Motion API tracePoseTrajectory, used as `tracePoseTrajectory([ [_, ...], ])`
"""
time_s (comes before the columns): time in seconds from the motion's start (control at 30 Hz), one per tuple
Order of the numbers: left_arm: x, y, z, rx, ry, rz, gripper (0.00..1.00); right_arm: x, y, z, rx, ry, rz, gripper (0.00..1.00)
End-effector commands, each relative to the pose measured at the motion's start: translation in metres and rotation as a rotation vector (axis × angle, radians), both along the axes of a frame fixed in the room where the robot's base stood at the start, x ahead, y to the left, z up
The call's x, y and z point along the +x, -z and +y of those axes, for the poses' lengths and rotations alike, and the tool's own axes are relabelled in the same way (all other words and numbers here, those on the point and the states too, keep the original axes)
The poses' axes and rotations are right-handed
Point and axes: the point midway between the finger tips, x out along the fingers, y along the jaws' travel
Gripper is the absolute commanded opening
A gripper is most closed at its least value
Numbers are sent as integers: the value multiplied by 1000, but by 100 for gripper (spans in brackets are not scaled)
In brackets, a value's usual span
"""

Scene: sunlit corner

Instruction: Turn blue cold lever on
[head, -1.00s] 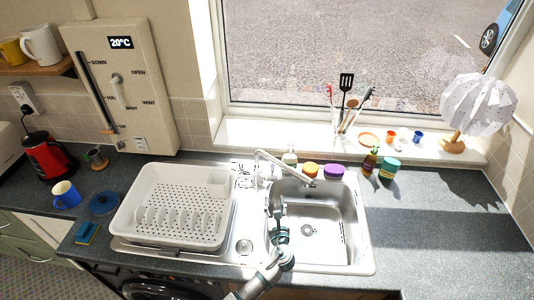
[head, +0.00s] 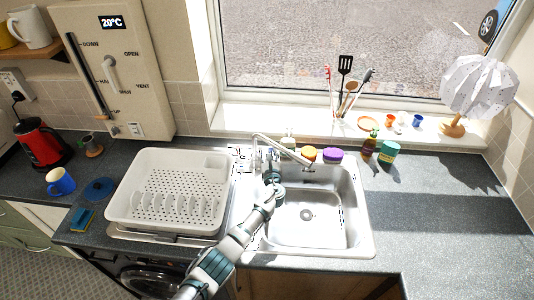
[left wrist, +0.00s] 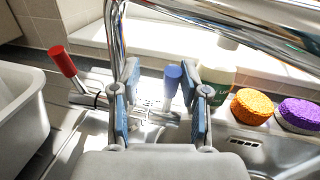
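The blue cold lever (left wrist: 173,82) stands up behind the sink, with a blue knob on a pale stem. In the left wrist view it shows between the two fingers of my left gripper (left wrist: 161,92), nearer the right finger. The fingers are apart, and I cannot tell if one touches the lever. The red lever (left wrist: 63,63) is tilted to the left, outside the left finger. The chrome tap (left wrist: 115,35) rises just behind the left finger. In the head view my left gripper (head: 271,178) is at the tap base, hiding the levers. My right gripper is not in view.
The steel sink (head: 335,235) lies to the right and a white dish rack (head: 150,170) to the left. An orange sponge (left wrist: 251,106), a purple sponge (left wrist: 299,115) and a soap bottle (left wrist: 217,75) stand close behind the sink. The right counter is mostly clear.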

Motion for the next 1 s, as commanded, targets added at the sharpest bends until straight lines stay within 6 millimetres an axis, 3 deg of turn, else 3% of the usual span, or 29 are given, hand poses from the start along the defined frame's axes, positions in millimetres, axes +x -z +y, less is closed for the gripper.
tracePoseTrajectory([
  [0.2,14,1,-1,3,0,2,43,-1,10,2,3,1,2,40],
  [0.5,16,1,8,-4,-1,1,43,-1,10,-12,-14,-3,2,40],
  [0.67,16,1,9,-5,-1,1,3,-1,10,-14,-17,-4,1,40],
  [0.7,16,1,8,-4,-1,1,0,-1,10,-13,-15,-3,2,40],
  [1.0,15,4,7,2,-6,-14,0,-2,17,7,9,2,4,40],
])
